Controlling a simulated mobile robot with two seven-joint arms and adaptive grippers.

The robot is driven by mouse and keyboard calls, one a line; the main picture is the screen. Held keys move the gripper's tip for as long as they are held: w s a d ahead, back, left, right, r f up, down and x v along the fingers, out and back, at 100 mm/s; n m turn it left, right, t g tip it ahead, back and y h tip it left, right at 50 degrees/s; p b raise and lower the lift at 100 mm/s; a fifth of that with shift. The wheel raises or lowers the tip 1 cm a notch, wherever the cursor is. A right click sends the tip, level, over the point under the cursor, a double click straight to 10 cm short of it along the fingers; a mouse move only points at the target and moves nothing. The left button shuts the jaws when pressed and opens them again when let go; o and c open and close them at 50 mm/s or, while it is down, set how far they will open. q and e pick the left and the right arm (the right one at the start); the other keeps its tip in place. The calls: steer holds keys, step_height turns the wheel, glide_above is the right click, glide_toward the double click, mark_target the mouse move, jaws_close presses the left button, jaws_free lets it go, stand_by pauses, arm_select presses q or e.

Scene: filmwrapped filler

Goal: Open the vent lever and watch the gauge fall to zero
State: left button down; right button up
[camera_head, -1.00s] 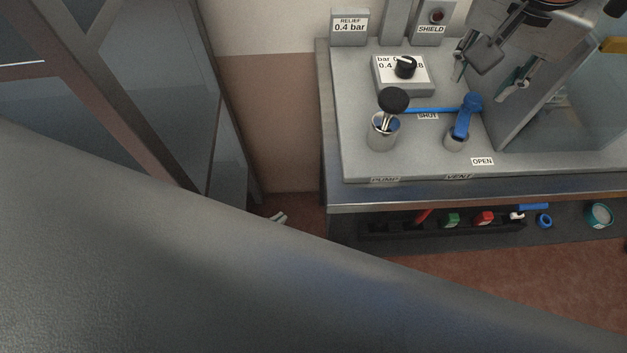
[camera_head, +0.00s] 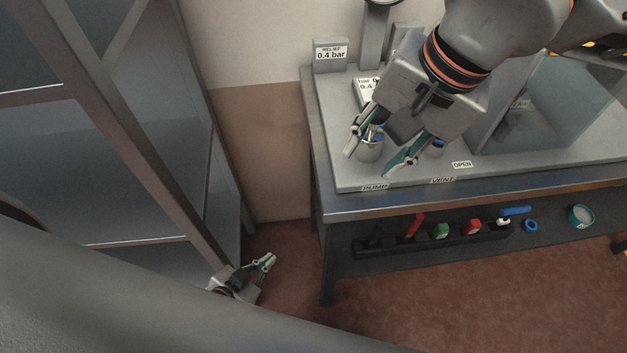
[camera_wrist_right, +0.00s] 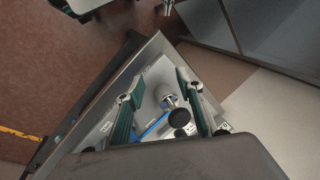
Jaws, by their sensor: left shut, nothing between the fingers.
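The vent lever is mostly hidden behind my right gripper (camera_head: 369,163) in the head view; only a bit of its blue fitting (camera_head: 437,146) shows above the VENT label (camera_head: 442,181). In the right wrist view, its blue bar (camera_wrist_right: 153,129) shows between the fingers, beside the pump. My right gripper (camera_wrist_right: 160,78) is open, with its fingers apart over the pump and vent area; I see nothing held. My left gripper (camera_head: 268,262) is shut and empty, low beside the bench. A round dial, possibly the gauge, is cut off at the top edge (camera_head: 383,3); no reading is visible.
The pump cylinder (camera_head: 370,150) stands left of the vent. The OPEN label (camera_head: 462,164) is on the panel's front. The relief box (camera_head: 331,53) stands behind. A clear shield (camera_head: 560,105) rises at right. A rack (camera_head: 400,243) of coloured items lies below the bench. A glass-sided cabinet (camera_head: 150,150) is at left.

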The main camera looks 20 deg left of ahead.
arm_select(q)
steer(key=shift+s, duration=0.45)
arm_select(e)
steer(key=s+a+g+y, duration=0.3)
steer(key=s+a, duration=0.3)
steer(key=s, duration=0.2)
steer(key=shift+a+r, duration=0.3)
steer(key=shift+a, duration=0.1)
steer(key=shift+w, duration=0.1)
